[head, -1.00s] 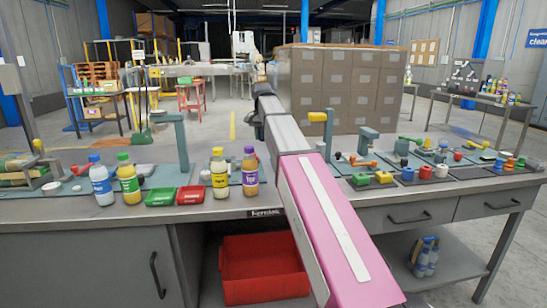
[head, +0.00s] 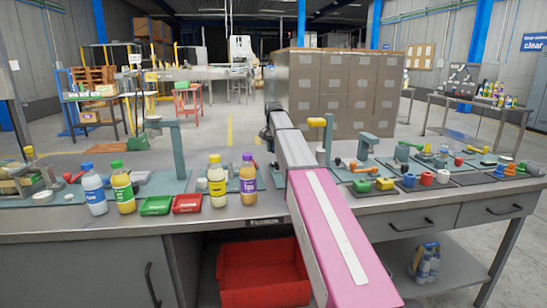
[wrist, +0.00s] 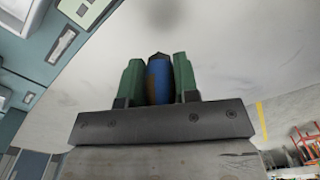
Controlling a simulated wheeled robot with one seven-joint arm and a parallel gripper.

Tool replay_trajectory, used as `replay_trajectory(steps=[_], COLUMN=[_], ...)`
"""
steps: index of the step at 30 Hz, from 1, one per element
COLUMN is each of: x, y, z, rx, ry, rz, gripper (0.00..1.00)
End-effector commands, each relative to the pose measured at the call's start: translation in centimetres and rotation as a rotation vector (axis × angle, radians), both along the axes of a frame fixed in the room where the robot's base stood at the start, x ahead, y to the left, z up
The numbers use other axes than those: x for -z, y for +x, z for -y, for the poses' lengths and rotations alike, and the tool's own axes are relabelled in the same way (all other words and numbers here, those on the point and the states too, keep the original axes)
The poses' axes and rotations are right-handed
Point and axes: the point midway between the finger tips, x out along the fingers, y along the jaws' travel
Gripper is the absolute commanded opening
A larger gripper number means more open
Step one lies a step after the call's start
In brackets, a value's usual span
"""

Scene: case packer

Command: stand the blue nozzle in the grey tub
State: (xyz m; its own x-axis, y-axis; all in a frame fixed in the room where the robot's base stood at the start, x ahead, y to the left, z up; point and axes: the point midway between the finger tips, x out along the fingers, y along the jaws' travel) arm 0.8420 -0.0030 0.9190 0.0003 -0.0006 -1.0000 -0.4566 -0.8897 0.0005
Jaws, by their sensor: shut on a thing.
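In the wrist view my gripper (wrist: 158,64) has its two green fingers closed on the sides of the blue nozzle (wrist: 158,82). The nozzle is a short blue piece with a dark tip that shows just past the fingertips. A plain pale grey surface lies beyond it, and I see no contact with it. In the head view my own arm reaches out over the bench and hides the gripper and the nozzle. I cannot make out the grey tub for certain in either view.
On the bench (head: 232,218), several bottles (head: 217,181) stand left of my arm, beside a green dish (head: 155,206) and a red dish (head: 187,204). Small coloured parts, including a yellow one (head: 384,183), stand to the right. A red crate (head: 262,275) is below.

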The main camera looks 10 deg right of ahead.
Motion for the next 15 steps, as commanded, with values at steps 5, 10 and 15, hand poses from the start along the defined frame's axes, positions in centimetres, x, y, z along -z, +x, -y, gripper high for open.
replay_trajectory(steps=[5,10,15], x=[1.6,3.8,4.1], y=[0.0,-0.1,0.0], z=[0.0,0.0,0.0], rx=[0.000,0.000,0.000], ry=[0.000,0.000,0.000], rz=[-0.001,-0.001,0.000], gripper=[0.04,0.04,0.04])
